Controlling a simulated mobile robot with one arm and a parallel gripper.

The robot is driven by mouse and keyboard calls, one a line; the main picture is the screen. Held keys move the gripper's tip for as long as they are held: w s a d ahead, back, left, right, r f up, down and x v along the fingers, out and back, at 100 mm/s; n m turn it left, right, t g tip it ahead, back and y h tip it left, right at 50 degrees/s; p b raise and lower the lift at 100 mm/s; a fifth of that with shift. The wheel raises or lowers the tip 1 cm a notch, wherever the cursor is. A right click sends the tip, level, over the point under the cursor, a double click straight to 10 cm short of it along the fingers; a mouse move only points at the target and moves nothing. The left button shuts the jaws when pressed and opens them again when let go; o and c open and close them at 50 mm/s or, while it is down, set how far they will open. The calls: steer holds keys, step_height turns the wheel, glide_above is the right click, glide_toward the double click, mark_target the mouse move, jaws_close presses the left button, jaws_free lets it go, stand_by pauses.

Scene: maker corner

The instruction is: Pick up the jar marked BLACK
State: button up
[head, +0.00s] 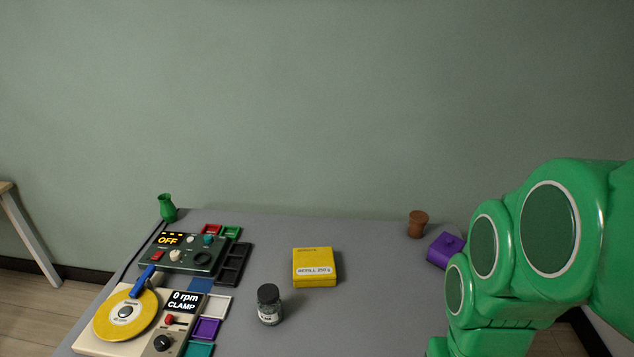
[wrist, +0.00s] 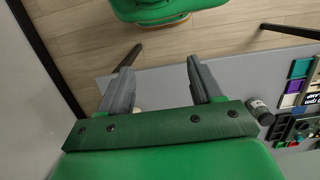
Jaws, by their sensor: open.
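A small jar (head: 269,304) with a black lid and dark contents stands upright on the grey table (head: 370,300), front of centre in the head view. Its pale label is partly in view, but I cannot read the whole word. A jar with a dark lid, likely the same one, shows in the wrist view (wrist: 259,110), right of my gripper. My gripper (wrist: 155,85) is open and empty, its two grey fingers apart. The gripper is not visible in the head view, where only my green arm shows at the right.
A yellow box (head: 314,268) stands behind the jar. A device with a yellow disc (head: 126,314), a control box (head: 182,256) and coloured trays fill the left side. A brown pot (head: 418,224) and purple box (head: 445,250) stand at back right; a green vase (head: 167,208) stands back left.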

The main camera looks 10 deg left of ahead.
mark_target(262, 295)
steer(key=shift+o, duration=0.5)
steer(key=o, duration=0.4)
